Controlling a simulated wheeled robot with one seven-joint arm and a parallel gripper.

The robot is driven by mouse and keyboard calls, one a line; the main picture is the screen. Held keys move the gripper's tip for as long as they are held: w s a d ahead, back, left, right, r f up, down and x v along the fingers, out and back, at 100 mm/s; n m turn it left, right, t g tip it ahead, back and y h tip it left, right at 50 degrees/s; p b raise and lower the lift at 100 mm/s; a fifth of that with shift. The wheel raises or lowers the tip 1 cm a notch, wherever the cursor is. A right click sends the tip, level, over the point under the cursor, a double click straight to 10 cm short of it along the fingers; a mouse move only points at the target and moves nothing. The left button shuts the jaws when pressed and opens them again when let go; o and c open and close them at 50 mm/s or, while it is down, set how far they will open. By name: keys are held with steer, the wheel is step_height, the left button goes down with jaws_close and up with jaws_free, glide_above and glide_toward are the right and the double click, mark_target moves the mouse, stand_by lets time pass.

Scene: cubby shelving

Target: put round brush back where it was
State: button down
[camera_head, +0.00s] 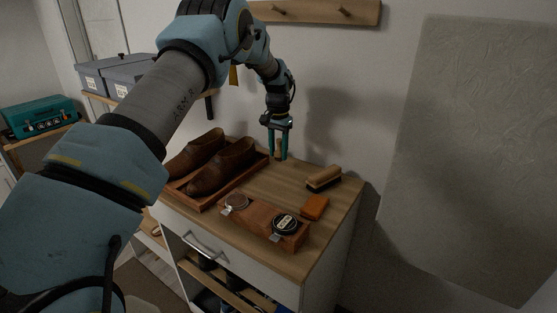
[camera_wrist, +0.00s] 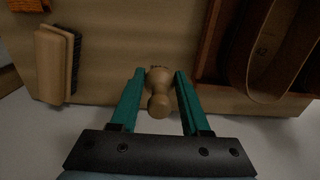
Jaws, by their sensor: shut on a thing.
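The round brush (camera_wrist: 158,92) has a pale wooden knob handle and sits between the green fingers of my gripper (camera_wrist: 157,90) in the wrist view. Its bristle end is mostly hidden. In the head view my gripper (camera_head: 278,155) points down at the back edge of the cabinet top (camera_head: 278,181), right of the shoes. The fingers are shut on the brush. I cannot tell whether the brush touches the wood.
Brown shoes (camera_head: 221,168) stand on a wooden tray left of my gripper. A long brush (camera_head: 323,178) and an orange block (camera_head: 314,207) lie to the right. A wooden holder (camera_head: 258,215) with two round tins is in front. Bare wood lies between them.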

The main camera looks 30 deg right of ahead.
mark_target(278, 160)
steer(key=shift+f+p, duration=0.65)
steer(key=shift+f, duration=1.4)
steer(key=shift+f, duration=0.1)
steer(key=shift+c, duration=1.9)
jaws_free()
